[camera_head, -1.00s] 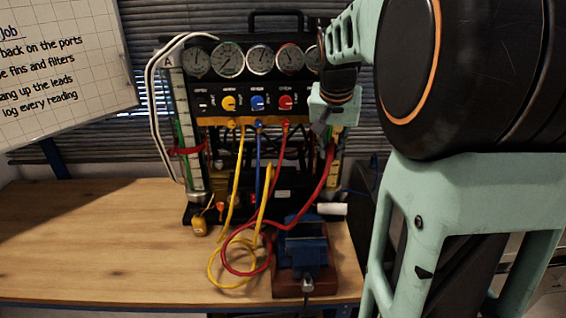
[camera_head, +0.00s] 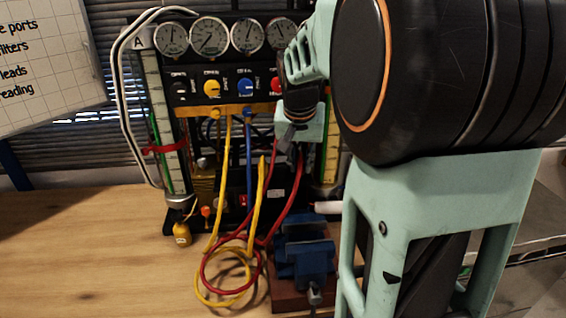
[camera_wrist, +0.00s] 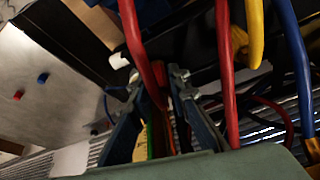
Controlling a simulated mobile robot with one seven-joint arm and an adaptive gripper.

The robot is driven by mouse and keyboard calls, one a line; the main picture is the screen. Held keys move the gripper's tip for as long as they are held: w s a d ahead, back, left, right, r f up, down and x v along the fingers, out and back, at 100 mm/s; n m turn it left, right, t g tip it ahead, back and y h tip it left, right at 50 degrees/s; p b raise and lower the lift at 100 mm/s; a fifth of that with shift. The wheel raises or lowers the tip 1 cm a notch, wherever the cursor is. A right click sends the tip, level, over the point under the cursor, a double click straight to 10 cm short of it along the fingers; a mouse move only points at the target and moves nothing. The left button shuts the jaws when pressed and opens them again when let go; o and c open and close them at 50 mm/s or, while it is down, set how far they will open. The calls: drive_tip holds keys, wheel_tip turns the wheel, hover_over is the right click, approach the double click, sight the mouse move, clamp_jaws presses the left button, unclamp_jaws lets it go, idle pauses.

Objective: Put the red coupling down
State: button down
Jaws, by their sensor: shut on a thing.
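My gripper (camera_head: 287,138) is at the right of the gauge panel, below the knobs, partly covered by my own arm. In the wrist view, my gripper (camera_wrist: 158,88) has its fingers closed around the end of a red hose (camera_wrist: 142,50). The red coupling at that end is mostly hidden between the fingers. In the head view the held red hose (camera_head: 297,190) hangs from the gripper and runs down into a loop on the bench. A second red hose (camera_wrist: 227,75) passes right of the fingers in the wrist view.
The brass manifold (camera_head: 232,112) carries yellow and blue hoses. A yellow hose (camera_head: 257,205) stands with its free end up. A blue vise (camera_head: 303,252) sits at the bench front. The wooden bench (camera_head: 80,240) is clear at left.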

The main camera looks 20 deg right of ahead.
drive_tip(key=shift+f, duration=0.15)
drive_tip(key=c, duration=1.8)
unclamp_jaws()
drive_tip(key=shift+r, duration=0.2)
drive_tip(key=p+v, duration=0.1)
drive_tip(key=v, duration=1.1)
drive_tip(key=shift+a, duration=0.15)
